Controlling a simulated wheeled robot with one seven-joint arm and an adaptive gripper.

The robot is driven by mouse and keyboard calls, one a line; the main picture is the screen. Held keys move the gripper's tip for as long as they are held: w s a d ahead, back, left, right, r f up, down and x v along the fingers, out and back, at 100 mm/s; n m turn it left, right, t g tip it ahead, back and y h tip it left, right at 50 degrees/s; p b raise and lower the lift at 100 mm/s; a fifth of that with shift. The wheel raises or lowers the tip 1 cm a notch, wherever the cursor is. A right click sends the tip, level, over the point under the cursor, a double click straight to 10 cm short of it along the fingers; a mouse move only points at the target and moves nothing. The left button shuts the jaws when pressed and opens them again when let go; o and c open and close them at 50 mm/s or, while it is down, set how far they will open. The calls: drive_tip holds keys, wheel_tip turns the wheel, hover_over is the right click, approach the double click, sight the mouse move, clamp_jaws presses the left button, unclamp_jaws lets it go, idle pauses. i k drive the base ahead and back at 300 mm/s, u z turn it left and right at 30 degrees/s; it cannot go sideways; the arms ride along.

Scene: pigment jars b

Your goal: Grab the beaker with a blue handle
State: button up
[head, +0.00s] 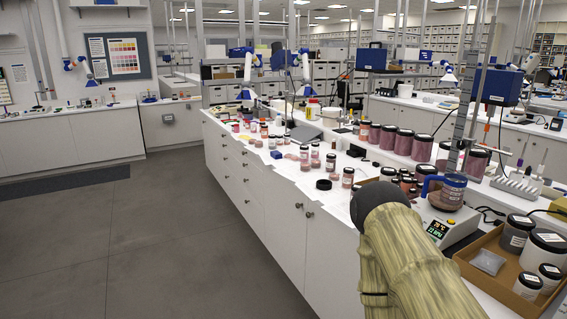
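A clear beaker with a blue handle (449,195) stands upright on a white heating plate (445,228) with a lit green display, on the right part of the long white bench. It holds something reddish-brown. Its blue handle (427,186) points to the left. My arm, in a tan patterned cover with a dark rounded joint, rises from the bottom right in front of the bench and hides part of the bench edge near the plate. My gripper cannot be made out in the head view.
Large pigment jars (403,142) stand behind and left of the beaker, with small jars (347,178) on the left. A cardboard tray (470,260) with jars is at the right front. A metal stand post (462,120) rises behind the beaker. The floor (180,240) at left is clear.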

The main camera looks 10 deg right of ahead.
sight(454, 186)
drive_tip(key=z, duration=0.25)
drive_tip(key=i, duration=1.05)
drive_tip(key=z, duration=0.85)
